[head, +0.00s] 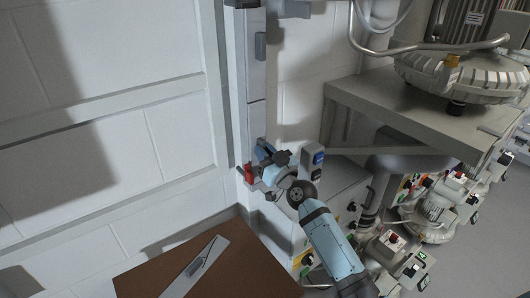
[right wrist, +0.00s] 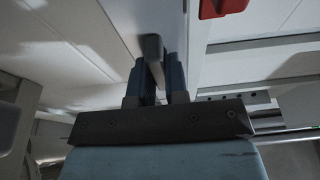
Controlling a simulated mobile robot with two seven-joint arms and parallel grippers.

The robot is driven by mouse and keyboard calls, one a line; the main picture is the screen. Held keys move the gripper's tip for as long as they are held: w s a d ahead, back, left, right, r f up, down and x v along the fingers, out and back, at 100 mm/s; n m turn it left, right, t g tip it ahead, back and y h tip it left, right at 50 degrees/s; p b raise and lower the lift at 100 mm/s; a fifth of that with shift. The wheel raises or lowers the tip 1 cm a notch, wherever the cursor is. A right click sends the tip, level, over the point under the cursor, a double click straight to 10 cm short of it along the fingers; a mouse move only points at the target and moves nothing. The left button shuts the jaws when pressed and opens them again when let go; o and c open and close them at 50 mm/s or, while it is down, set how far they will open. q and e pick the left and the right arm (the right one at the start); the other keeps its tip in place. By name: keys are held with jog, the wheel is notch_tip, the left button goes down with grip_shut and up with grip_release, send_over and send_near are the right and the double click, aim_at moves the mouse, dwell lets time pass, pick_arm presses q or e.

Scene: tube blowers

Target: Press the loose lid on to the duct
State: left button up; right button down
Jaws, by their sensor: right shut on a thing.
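The duct (head: 243,75) is a tall, narrow grey channel running down the wall near the corner. A seam crosses its front, with a lower cover section (head: 256,120) below it, probably the lid; I cannot tell how firmly it sits. My right gripper (head: 264,153) is at the duct's lower end, reached from the lower right. In the right wrist view, its two blue fingers (right wrist: 159,72) are shut on a small grey block (right wrist: 153,47), seemingly a handle against a pale panel. The fingers partly hide the block. My left gripper is not in view.
A red part (head: 248,173) sits just beside my right gripper. A brown tabletop (head: 255,270) holds a flat grey strip (head: 213,254). A grey shelf (head: 385,105) with a blower (head: 465,75) and several valves crowd the right. The wall left of the duct is clear.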

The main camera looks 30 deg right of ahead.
jog(key=c, duration=1.1)
grip_release()
jog(key=shift+o, duration=0.2)
jog(key=shift+s, duration=0.1)
jog(key=b+v, duration=0.2)
jog(key=v, duration=1.1)
jog(key=shift+s, duration=0.3)
jog(key=shift+d+f, duration=0.1)
jog(key=shift+f, duration=0.1)
